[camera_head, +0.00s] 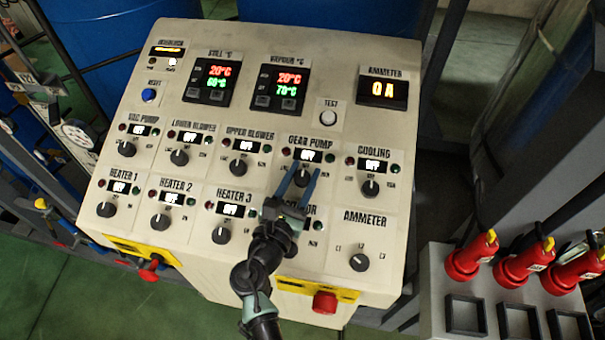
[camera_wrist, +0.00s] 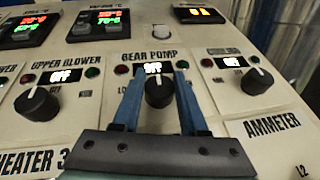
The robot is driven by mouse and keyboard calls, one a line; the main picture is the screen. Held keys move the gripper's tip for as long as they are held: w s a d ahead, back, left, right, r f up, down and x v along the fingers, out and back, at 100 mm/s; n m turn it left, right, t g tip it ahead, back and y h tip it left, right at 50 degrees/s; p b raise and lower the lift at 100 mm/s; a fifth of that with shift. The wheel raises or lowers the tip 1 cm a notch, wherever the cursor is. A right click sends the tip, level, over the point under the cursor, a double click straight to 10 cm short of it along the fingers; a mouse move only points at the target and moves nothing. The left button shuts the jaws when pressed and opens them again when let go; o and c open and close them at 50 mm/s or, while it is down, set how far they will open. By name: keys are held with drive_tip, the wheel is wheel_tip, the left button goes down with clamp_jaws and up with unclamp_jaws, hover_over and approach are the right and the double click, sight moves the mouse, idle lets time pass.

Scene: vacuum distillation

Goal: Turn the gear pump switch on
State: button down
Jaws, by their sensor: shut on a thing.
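The gear pump switch is a round black knob with a white pointer line, on the cream control panel under the GEAR PUMP label. In the head view the knob (camera_head: 303,179) sits between the blue fingertips of my gripper (camera_head: 299,176). In the wrist view the knob (camera_wrist: 158,92) also shows between the fingers of my gripper (camera_wrist: 157,82), with its pointer roughly upward. The fingers are shut on the knob. The small display above it (camera_head: 308,156) reads OFF in the head view; in the wrist view a fingertip is close beside it.
The UPPER BLOWER knob (camera_head: 239,168) is left of the gear pump and the COOLING knob (camera_head: 370,188) right. My arm covers part of the lower label right of HEATER 3. A red button (camera_head: 325,303) is at the front edge. Red-capped items (camera_head: 471,256) stand at right.

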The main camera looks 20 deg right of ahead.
drive_tip(key=shift+m+g+h+b, duration=0.3)
drive_tip(key=shift+m+g+b, duration=0.1)
drive_tip(key=shift+m, duration=0.1)
drive_tip(key=m+g+h+b, duration=0.1)
drive_tip(key=m+g+b, duration=0.1)
drive_tip(key=m+g, duration=0.1)
drive_tip(key=m+g+h+b, duration=0.1)
drive_tip(key=m+g+b, duration=0.1)
drive_tip(key=m+g, duration=0.1)
drive_tip(key=shift+w+f+h, duration=0.1)
drive_tip(key=shift+f+h, duration=0.1)
drive_tip(key=shift+h, duration=0.2)
drive_tip(key=m+g+b, duration=0.4)
drive_tip(key=g, duration=0.1)
drive_tip(key=shift+m+g+b, duration=0.3)
drive_tip(key=shift+m+b, duration=0.05)
drive_tip(key=shift+m, duration=0.05)
drive_tip(key=shift+r+m+g+y+b, duration=0.1)
drive_tip(key=shift+m+g+y+b, duration=0.3)
drive_tip(key=shift+m+g+b, duration=0.9)
drive_tip(key=shift+s, duration=0.2)
drive_tip(key=shift+c, duration=2.2)
unclamp_jaws()
